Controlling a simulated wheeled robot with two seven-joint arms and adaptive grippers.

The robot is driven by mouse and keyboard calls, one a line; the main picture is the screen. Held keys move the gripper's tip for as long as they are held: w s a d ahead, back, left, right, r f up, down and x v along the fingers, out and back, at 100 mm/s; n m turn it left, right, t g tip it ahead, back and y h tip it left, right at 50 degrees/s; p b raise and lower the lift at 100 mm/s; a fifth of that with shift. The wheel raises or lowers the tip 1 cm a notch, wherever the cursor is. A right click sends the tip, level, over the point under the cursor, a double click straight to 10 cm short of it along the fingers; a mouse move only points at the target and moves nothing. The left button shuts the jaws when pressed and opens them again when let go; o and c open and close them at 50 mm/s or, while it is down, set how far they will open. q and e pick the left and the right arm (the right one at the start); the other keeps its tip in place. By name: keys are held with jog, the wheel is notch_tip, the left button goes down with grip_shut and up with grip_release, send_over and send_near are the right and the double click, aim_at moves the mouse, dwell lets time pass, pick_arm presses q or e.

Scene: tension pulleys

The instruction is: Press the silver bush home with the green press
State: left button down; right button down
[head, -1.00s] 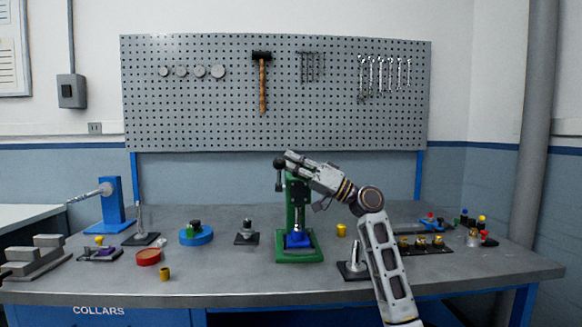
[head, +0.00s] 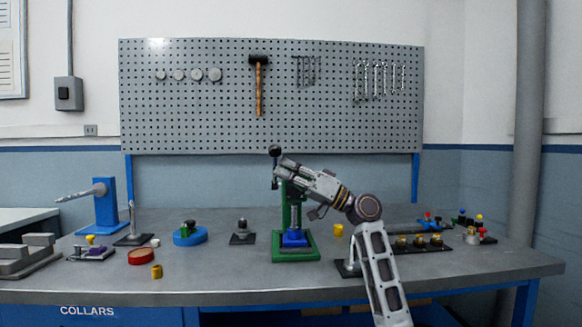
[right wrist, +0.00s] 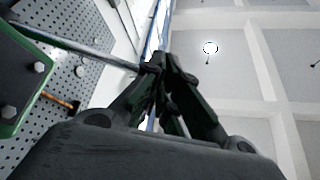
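The green press (head: 309,246) stands mid-bench, with its green plate also showing in the right wrist view (right wrist: 12,85). A blue block (head: 294,239) sits on its base, and a silver upright part (head: 293,214) shows above it. I cannot tell whether this includes the silver bush. The press lever has a black knob (head: 275,150). My right gripper (head: 279,168) is at the lever near the knob. In the right wrist view its fingertips (right wrist: 158,62) close together at the end of the lever rod (right wrist: 85,49). My left gripper is out of view.
Left of the press are a dark-based post (head: 242,237), a blue round stand (head: 190,237), a red dish (head: 141,257) and a yellow bush (head: 157,272). Right of it are another yellow bush (head: 339,230) and a black rack (head: 420,248). The bench front centre is clear.

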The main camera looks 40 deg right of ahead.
jog(key=shift+d+r, duration=0.15)
jog(key=shift+r, duration=0.1)
dwell(0.8)
jog(key=shift+w+r, duration=0.1)
jog(key=shift+r, duration=0.15)
